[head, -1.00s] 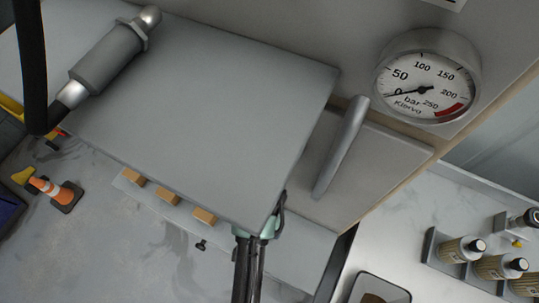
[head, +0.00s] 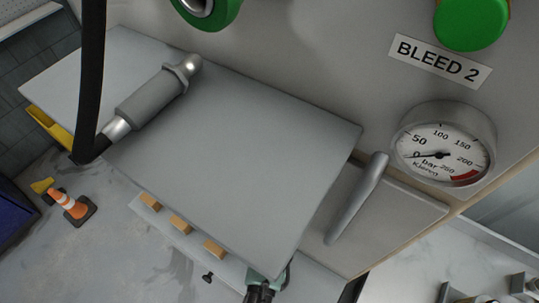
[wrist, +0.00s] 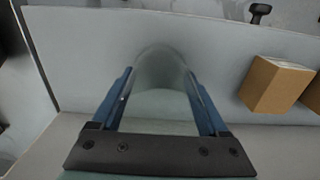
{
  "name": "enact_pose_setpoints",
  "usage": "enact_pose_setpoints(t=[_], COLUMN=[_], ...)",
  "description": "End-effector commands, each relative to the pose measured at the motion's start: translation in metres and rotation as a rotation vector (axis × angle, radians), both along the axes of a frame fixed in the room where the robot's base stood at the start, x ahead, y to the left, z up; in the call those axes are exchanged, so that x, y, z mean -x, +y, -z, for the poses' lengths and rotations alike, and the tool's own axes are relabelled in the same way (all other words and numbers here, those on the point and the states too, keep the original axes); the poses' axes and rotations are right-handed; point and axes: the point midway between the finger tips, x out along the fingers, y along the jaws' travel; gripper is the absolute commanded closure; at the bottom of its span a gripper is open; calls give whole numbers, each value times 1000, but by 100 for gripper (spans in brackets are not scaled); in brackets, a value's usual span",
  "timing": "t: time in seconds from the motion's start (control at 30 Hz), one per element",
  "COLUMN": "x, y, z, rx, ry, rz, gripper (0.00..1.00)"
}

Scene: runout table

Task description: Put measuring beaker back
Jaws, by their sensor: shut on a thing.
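In the wrist view my gripper (wrist: 160,92) has its two blue fingers on either side of a clear, rounded see-through vessel (wrist: 160,70), which looks like the measuring beaker. The gripper is shut on it. The beaker's far end is rounded in outline, and a pale surface shows through and behind it. Its markings cannot be made out. In the head view only a small part of my arm shows at the bottom edge, below the grey slab; the beaker is not visible there.
A wooden block (wrist: 272,85) stands right of the gripper. In the head view, a large grey slab (head: 240,150) carries a hose fitting (head: 150,100). Several wooden blocks (head: 180,223) lie below it. A pressure gauge (head: 443,150) and grey handle (head: 357,200) are at right; a traffic cone (head: 72,206) is at left.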

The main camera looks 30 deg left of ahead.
Motion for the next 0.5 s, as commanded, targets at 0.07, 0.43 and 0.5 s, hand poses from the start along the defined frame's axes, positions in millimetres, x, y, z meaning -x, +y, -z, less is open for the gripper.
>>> enact_pose_setpoints(t=[0.07, 0.43, 0.5], x=[0, 0, 0], y=[0, 0, 0], z=[1, 2, 1], rx=[0, 0, 0], ry=[0, 0, 0], rz=[0, 0, 0], gripper=[78, 0, 0])
